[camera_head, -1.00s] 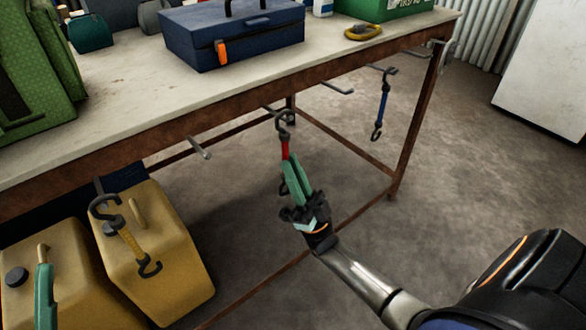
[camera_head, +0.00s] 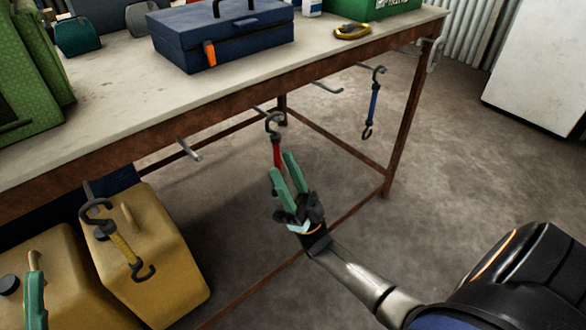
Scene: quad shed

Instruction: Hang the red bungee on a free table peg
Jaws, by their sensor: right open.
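The red bungee (camera_head: 277,152) hangs upright below the table's front edge. Its dark upper hook appears to be over a peg (camera_head: 259,110); its lower end is hidden behind my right gripper. My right gripper (camera_head: 283,172) is open, with its green fingers spread around or just in front of the bungee's lower part; I cannot tell which. Bare pegs stick out on the left (camera_head: 188,149) and on the right (camera_head: 328,88). Only a green finger of my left gripper (camera_head: 35,300) shows at the lower left, so its opening cannot be judged.
A blue bungee (camera_head: 373,104) hangs from a peg farther right, and a yellow bungee (camera_head: 126,246) hangs at the left before yellow canisters (camera_head: 175,255). The table (camera_head: 110,105) carries a blue toolbox (camera_head: 225,40). A rusty table leg (camera_head: 408,125) stands on the right.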

